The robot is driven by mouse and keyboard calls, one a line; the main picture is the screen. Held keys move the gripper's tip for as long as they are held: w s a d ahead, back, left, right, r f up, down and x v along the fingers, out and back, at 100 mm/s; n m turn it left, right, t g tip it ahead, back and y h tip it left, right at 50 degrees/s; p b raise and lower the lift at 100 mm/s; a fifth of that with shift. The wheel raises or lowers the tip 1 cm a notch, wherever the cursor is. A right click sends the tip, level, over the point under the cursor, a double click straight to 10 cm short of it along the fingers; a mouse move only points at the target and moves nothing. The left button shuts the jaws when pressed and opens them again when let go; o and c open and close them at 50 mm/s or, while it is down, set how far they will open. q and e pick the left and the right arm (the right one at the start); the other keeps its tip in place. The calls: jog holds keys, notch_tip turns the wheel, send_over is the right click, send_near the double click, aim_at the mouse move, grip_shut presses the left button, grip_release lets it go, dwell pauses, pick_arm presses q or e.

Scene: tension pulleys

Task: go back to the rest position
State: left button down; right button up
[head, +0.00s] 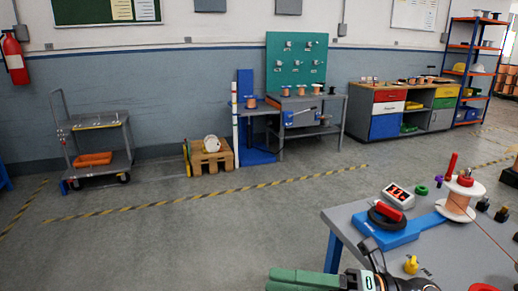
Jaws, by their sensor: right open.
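My right gripper (284,281) shows at the bottom edge of the head view, with green fingers pointing left. It is open, and I see nothing between the fingers. Part of it is cut off by the picture's edge. It is in front of the near left corner of a grey worktable (345,217). On this table stand a blue fixture (390,236) with a dark round part and a red piece, a display with red digits (398,196), and a white-flanged copper wire spool (459,200). My left gripper is out of view.
Small yellow (411,265) and green (422,190) parts are also on the table. Across the room are a grey cart (97,120), a wooden pallet box (211,158), a bench with a green pegboard (297,60), and a drawer cabinet (400,105).

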jog(key=w+d+f+m+t+h, duration=0.35)
jog(key=f+m+t+h, duration=0.35)
jog(key=m, duration=0.7)
jog(key=w+d+f+m+t+h, duration=0.2)
jog(key=d+f+m+t+h, duration=0.45)
jog(key=m, duration=0.65)
jog(key=s+f+m+g+h, duration=0.1)
jog(key=s+f+m+g, duration=0.25)
jog(key=s+f, duration=0.5)
jog(key=s+f+m+g+h, duration=0.2)
jog(key=s+f+m, duration=0.3)
jog(key=f, duration=0.7)
pick_arm(q)
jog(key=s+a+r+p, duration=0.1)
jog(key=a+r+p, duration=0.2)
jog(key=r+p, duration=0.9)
jog(key=p, duration=0.4)
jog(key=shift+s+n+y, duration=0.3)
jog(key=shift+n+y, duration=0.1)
pick_arm(e)
jog(key=s+d+r, duration=0.2)
jog(key=s+r, duration=0.1)
jog(key=r, duration=0.7)
jog(key=shift+d+r+m+g, duration=0.25)
jog(key=shift+d+m+g, duration=0.05)
jog(key=shift+m, duration=0.05)
